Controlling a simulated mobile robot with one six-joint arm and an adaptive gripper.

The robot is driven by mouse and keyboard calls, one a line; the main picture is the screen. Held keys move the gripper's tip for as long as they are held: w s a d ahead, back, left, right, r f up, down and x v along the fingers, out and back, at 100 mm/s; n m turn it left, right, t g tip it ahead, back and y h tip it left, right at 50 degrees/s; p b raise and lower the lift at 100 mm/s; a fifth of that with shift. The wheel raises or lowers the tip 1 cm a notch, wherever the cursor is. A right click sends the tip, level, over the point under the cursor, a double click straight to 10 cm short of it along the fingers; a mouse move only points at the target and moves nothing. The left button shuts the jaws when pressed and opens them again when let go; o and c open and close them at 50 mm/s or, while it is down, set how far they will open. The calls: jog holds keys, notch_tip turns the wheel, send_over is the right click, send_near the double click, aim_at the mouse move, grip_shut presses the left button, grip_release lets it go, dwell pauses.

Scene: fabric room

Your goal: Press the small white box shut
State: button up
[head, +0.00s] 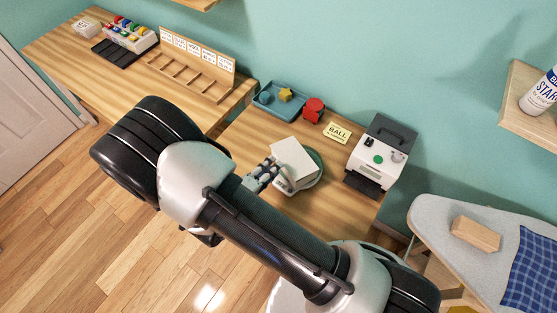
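A round green thing shows partly behind and beside the box. My gripper (268,172) is at the left side of the box, close to it or touching; I cannot tell which. The fingers are small and partly merged with the box, so their opening is unclear.
A white machine (380,155) stands right of the box. Behind are a blue tray (268,105), a red item (313,109) and a yellow BALL card (338,133). A wooden rack (193,65) stands on the left table. An ironing board (440,215) is at right.

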aim_at(283, 161)
jog(key=shift+s+a+r, duration=0.2)
jog(key=shift+s+a, duration=0.1)
jog(key=shift+s, duration=0.1)
